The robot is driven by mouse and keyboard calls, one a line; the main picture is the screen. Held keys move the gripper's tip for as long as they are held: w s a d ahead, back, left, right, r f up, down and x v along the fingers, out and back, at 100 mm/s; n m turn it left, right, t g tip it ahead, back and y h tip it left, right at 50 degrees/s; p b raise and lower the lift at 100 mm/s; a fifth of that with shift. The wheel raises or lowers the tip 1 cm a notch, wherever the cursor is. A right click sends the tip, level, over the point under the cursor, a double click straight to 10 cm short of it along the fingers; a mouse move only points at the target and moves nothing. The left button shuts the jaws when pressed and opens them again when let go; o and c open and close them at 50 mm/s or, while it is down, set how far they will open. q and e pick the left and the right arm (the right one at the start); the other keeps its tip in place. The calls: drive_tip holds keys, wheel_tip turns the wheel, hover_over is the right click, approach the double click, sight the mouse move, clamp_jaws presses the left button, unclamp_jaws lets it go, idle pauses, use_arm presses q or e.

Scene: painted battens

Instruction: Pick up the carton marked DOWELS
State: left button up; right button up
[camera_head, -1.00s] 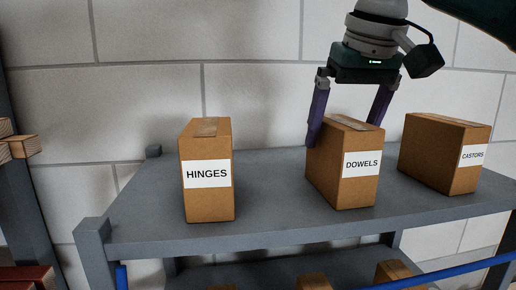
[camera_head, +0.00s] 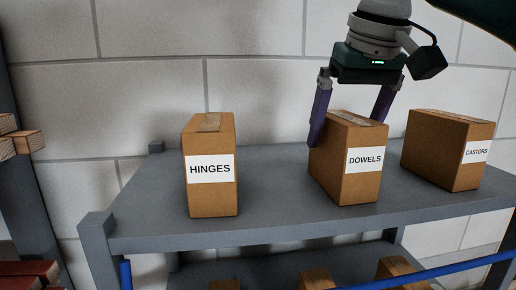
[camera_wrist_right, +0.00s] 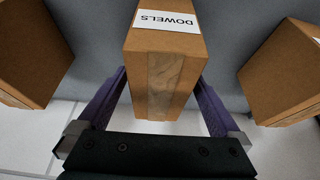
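The carton marked DOWELS (camera_head: 340,165) is a brown taped box with a white label. It stands upright on the grey shelf (camera_head: 270,222), between two other cartons. In the right wrist view the DOWELS carton (camera_wrist_right: 165,75) lies between my purple fingers, its tape strip facing the camera. My right gripper (camera_head: 348,125) reaches down from above, with one finger along the carton's left side and the other at its far right side. The fingers (camera_wrist_right: 162,80) are spread, with no firm squeeze visible. The far fingertip is hidden behind the carton. My left gripper is not in view.
A HINGES carton (camera_head: 209,195) stands to the left with a clear gap. A CASTORS carton (camera_head: 440,160) stands close on the right. More cartons (camera_head: 318,280) sit on a lower shelf. A block wall is behind. Wooden battens (camera_head: 22,142) are at the far left.

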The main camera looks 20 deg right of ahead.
clamp_jaws()
idle(0.7)
